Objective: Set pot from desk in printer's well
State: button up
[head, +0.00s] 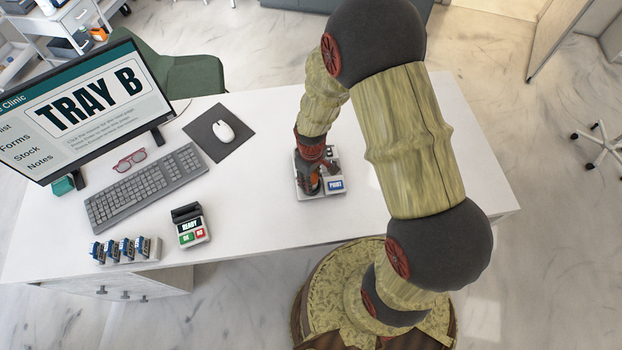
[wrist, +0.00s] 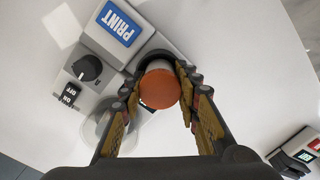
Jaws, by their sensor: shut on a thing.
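The pot (wrist: 159,87) has a round orange top and a pale side, seen from above in the wrist view. My gripper (wrist: 157,78) is shut on it, one finger on each side. The printer (head: 335,186) is a light grey box with a blue PRINT label, a dark knob and an ON/OFF switch; its body also fills the upper left of the wrist view (wrist: 92,46). The pot is over the printer's dark-rimmed round well (wrist: 154,46), which it largely hides. I cannot tell whether its base is inside the well. In the head view my gripper (head: 309,178) covers part of the printer.
A clear rounded piece (wrist: 98,128) shows beside the printer. On the white desk (head: 270,215) stand a READY device (head: 190,227), a rack of small blue-labelled items (head: 125,249), a keyboard (head: 146,186), a mouse (head: 223,131), glasses (head: 129,160) and a TRAY B monitor (head: 90,105).

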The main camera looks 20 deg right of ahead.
jog(key=shift+s+f, duration=0.15)
jog(key=shift+f, duration=0.1)
jog(key=shift+s+f+b, duration=0.3)
jog(key=shift+f, duration=0.1)
jog(key=shift+c, duration=0.4)
jog(key=o, duration=0.7)
jog(key=shift+o, duration=1.4)
jog(key=shift+w+f, duration=0.15)
jog(key=shift+w, duration=0.05)
jog(key=shift+o, duration=1.6)
jog(key=shift+w, duration=0.1)
jog(key=shift+r, duration=0.25)
